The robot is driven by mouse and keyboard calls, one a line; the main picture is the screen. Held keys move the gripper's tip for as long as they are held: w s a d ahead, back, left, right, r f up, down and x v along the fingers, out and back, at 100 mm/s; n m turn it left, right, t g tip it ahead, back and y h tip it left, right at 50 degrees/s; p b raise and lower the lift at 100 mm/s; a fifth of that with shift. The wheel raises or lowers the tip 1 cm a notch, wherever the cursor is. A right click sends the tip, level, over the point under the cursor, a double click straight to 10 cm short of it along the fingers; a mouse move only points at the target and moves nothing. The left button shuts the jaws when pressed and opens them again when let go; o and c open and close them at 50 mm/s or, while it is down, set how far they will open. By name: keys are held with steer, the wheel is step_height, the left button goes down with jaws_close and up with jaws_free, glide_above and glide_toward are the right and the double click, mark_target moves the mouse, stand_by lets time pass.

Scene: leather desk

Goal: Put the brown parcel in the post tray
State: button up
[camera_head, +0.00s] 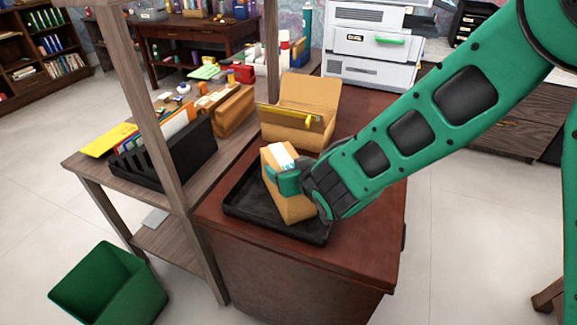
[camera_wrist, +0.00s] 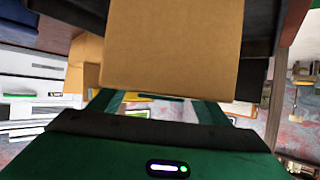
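The brown parcel (camera_head: 287,204) is a tan box with a white label on top. It stands a little tilted over the black post tray (camera_head: 246,211), inside its outline. I cannot tell whether its lower end touches the tray floor. My gripper (camera_head: 285,180) comes from the right and is shut on the parcel, with a green finger across its upper part. In the wrist view the parcel (camera_wrist: 178,50) fills the upper middle, between the green fingers (camera_wrist: 155,105). My gripper hides part of the tray's right side.
An open cardboard box (camera_head: 300,105) stands behind the tray on the red-brown desk (camera_head: 350,245). A black file rack (camera_head: 170,160) is on the wooden shelf to the left. A white printer (camera_head: 370,50) stands at the back. A green bin (camera_head: 108,285) is on the floor.

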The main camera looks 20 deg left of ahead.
steer(key=o, duration=0.4)
steer(key=shift+o, duration=0.2)
steer(key=shift+r, duration=0.1)
steer(key=v, duration=1.2)
steer(key=shift+w+d, duration=0.1)
steer(key=shift+d, duration=0.05)
